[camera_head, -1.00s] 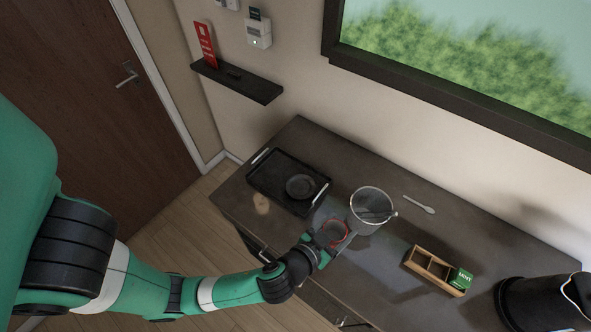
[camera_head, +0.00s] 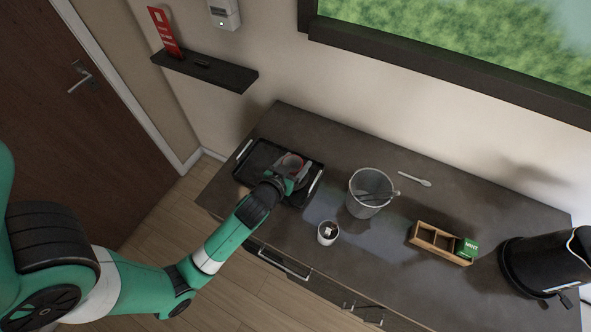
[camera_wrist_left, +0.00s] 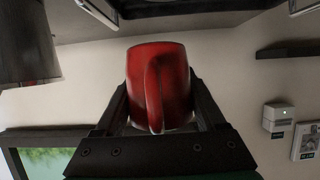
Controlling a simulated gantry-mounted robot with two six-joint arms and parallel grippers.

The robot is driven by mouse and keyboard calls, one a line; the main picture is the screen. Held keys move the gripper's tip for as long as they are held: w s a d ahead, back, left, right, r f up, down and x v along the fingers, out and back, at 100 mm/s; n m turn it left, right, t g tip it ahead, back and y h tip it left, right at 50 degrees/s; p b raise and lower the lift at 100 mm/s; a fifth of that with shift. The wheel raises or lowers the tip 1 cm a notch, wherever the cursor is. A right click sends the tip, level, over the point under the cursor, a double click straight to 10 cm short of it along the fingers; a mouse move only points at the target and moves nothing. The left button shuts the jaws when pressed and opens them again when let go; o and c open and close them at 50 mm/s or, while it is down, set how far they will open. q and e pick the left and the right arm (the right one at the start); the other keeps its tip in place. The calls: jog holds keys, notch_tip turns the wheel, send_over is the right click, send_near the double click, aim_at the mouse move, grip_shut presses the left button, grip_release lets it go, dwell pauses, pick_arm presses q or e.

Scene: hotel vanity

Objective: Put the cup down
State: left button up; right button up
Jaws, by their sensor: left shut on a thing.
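My left gripper (camera_head: 290,178) is shut on a red cup (camera_head: 290,163) over the black tray (camera_head: 245,170) at the left end of the counter. In the left wrist view the red cup (camera_wrist_left: 158,85) sits between the two fingers, with its handle toward the camera. The head view does not show clearly whether the cup's base touches anything below. The dark saucer on the tray is mostly hidden behind the cup and gripper. My right gripper is not in view.
A grey container (camera_head: 366,200), a white spoon (camera_head: 415,179), a wooden box (camera_head: 432,243) with a green packet, and a black kettle (camera_head: 540,262) stand to the right.

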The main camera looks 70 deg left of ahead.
pick_arm(q)
jog(key=a+f, duration=0.1)
jog(key=w+a+f, duration=0.1)
jog(key=f, duration=0.1)
jog(key=a+f+b, duration=0.1)
jog(key=f, duration=0.1)
jog(key=shift+w+a, duration=0.25)
jog(key=shift+w, duration=0.05)
jog(key=shift+a+f+b, duration=0.2)
jog(key=shift+f+b, duration=0.45)
jog(key=shift+f, duration=1.15)
jog(key=shift+w, duration=0.1)
jog(key=shift+f, duration=0.2)
jog(key=o, duration=1.4)
jog(key=shift+o, duration=0.2)
jog(key=shift+r, duration=0.3)
jog(key=p+v, duration=0.1)
jog(key=v, duration=1.1)
jog(key=shift+p, duration=0.3)
